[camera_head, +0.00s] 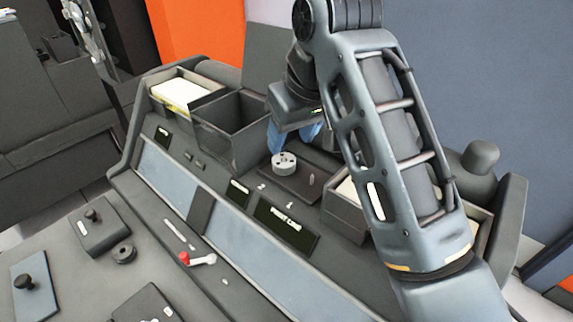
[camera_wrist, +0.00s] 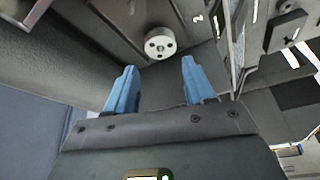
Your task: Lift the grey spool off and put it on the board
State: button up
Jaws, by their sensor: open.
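A light grey round spool (camera_head: 284,161) with small holes in its top sits on a dark plate (camera_head: 300,188) on the machine's console. In the wrist view the spool (camera_wrist: 160,43) is just beyond the fingertips, between their lines and apart from them. My gripper (camera_head: 293,143) has blue fingers and is open and empty, just behind and above the spool; its spread fingers also show in the wrist view (camera_wrist: 160,64). A small bare peg (camera_head: 311,180) stands on the same plate, to the right of the spool. I cannot tell for sure which surface is the board.
An empty dark bin (camera_head: 233,142) and a bin of cards (camera_head: 178,86) stand left of the gripper. Another card bin (camera_head: 343,218) is partly behind my arm. A red-tipped lever (camera_head: 196,260), a dark ring (camera_head: 124,253) and knobbed plates (camera_head: 100,235) are at lower left.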

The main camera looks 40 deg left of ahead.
aim_at(284, 159)
jog(key=shift+x, duration=3.15)
jog(key=shift+s+d, duration=0.1)
jog(key=shift+s, duration=0.05)
jog(key=shift+c, duration=0.5)
jog(key=c, duration=0.6)
